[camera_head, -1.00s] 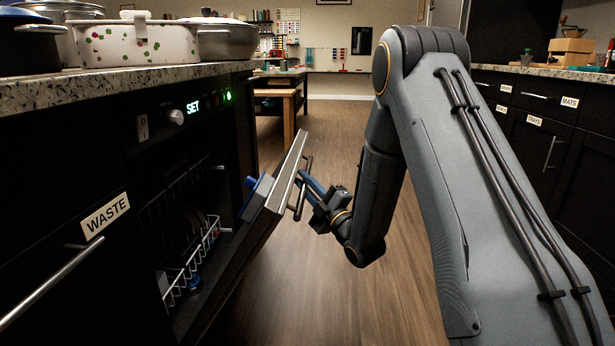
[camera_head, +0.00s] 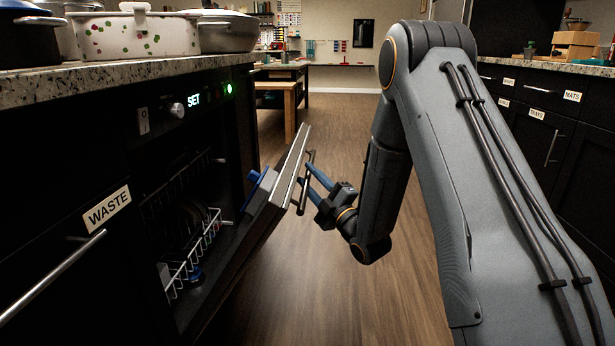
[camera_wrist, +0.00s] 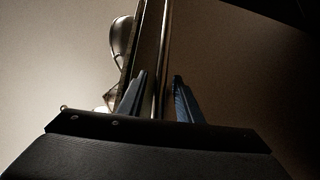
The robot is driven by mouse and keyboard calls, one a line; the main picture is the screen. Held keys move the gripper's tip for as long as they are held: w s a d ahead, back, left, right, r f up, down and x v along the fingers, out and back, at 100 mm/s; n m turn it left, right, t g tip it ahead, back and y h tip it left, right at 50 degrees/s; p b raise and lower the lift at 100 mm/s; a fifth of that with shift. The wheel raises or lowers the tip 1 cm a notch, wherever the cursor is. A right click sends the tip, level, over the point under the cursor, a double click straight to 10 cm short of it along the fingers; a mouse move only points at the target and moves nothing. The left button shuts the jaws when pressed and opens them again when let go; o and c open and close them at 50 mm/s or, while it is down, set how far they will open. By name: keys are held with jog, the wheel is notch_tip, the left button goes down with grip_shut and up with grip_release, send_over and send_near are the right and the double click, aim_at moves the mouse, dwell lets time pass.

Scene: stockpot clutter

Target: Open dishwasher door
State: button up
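The dishwasher door (camera_head: 262,228) is partly open, tilted outward from the dark dishwasher under the counter. Its bar handle (camera_head: 302,193) runs along the outer face near the top edge. My gripper (camera_head: 312,175) is at the handle, on the outer side of the door. In the wrist view, my gripper (camera_wrist: 158,98) has its two blue fingers spread apart, with the handle bar (camera_wrist: 163,62) showing between them and a gap on the right side. Inside, a white wire rack (camera_head: 195,250) holds dishes.
The granite counter (camera_head: 120,80) above carries several pots, including a spotted white one (camera_head: 135,36). A "WASTE" drawer (camera_head: 60,250) is at left. A wooden table (camera_head: 285,88) stands behind. Dark cabinets (camera_head: 540,140) line the right. The wood floor (camera_head: 335,300) between is clear.

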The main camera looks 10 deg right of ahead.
jog(key=p+v, duration=0.1)
jog(key=v, duration=0.6)
jog(key=shift+p, duration=0.35)
